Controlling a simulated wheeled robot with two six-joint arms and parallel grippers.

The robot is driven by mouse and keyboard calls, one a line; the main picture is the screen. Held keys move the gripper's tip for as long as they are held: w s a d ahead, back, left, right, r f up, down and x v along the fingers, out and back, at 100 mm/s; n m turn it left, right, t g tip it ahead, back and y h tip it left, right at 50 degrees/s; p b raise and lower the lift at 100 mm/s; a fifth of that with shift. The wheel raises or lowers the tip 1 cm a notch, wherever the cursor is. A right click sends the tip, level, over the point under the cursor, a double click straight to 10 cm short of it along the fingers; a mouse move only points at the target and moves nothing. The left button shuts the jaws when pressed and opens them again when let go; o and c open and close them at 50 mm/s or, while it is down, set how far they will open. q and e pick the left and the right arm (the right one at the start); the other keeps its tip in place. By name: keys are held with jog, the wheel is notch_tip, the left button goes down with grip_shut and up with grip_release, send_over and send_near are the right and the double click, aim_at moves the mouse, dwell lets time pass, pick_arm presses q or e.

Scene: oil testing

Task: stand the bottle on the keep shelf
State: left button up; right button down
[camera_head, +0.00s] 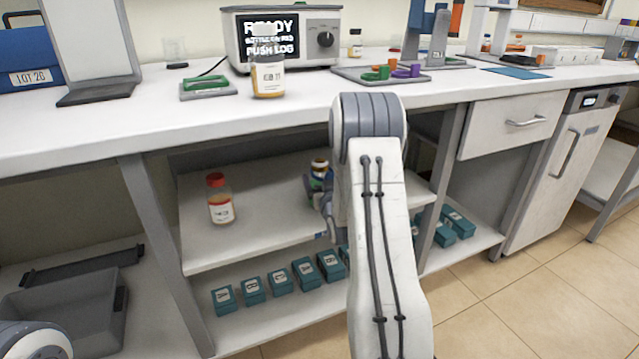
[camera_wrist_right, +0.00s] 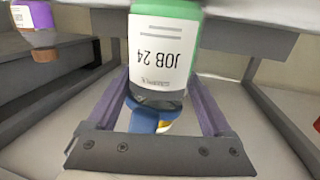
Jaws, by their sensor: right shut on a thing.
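The bottle (camera_wrist_right: 165,60) has a green body, a white "JOB 24" label and a blue cap, and shows upside down in the right wrist view. My right gripper (camera_wrist_right: 155,118) is shut on it near the cap. In the head view, the right gripper (camera_head: 322,198) is under the bench with part of the bottle (camera_head: 319,170) showing, the rest hidden by my arm. The middle shelf (camera_head: 265,225) under the bench lies around and below it. I cannot tell whether the bottle touches the shelf. My left gripper is not in view.
A red-capped bottle (camera_head: 219,203) stands on the same shelf to the left. Several teal boxes (camera_head: 281,282) line the lower shelf. The bench edge (camera_head: 250,124) overhangs above. A bottle (camera_head: 267,78) stands on the bench before the device (camera_head: 285,35) reading "READY". Shelf between the bottles is clear.

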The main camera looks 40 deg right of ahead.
jog(key=shift+r, duration=0.1)
grip_release()
